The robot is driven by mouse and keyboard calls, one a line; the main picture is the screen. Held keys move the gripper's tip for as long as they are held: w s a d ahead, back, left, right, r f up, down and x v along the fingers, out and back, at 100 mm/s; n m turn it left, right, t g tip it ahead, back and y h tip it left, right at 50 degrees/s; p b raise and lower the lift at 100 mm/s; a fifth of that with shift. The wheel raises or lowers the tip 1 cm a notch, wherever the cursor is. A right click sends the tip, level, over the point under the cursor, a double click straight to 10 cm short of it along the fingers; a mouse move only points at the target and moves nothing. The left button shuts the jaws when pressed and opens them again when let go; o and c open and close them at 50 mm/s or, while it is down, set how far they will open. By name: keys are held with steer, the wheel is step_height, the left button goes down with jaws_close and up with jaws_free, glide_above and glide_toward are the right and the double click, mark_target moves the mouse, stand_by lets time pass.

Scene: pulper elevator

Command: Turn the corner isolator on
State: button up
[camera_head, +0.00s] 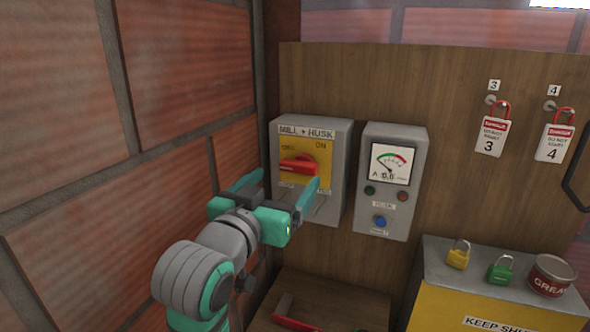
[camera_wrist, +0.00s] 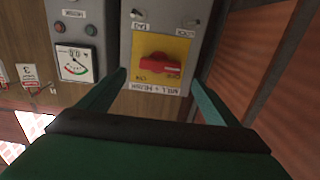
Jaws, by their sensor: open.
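The corner isolator is a grey box (camera_head: 340,162) labelled MILL + HUSK, mounted on the wooden board beside the brick corner. Its red handle (camera_head: 298,165) sits on a yellow plate marked OFF at left and ON at right, and lies roughly sideways with one end toward the OFF side. The wrist view shows the red handle (camera_wrist: 160,66) upside down on its plate. My gripper (camera_head: 280,182) is open in front of the lower part of the box, its fingers spread to either side. In the wrist view, my gripper (camera_wrist: 160,78) has the handle between its fingertips, apart from both.
A grey meter box (camera_head: 365,215) with a dial and a blue button stands right of the isolator. Tagged padlocks (camera_head: 490,135) hang farther right. A yellow-fronted box (camera_head: 440,285) below holds two padlocks and a tin. The brick wall (camera_head: 70,130) is close on the left.

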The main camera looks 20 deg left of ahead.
mark_target(296, 167)
steer(key=w, duration=0.6)
steer(key=shift+w+d, duration=0.1)
steer(key=shift+w, duration=0.3)
steer(key=shift+c, duration=0.6)
steer(key=c, duration=0.9)
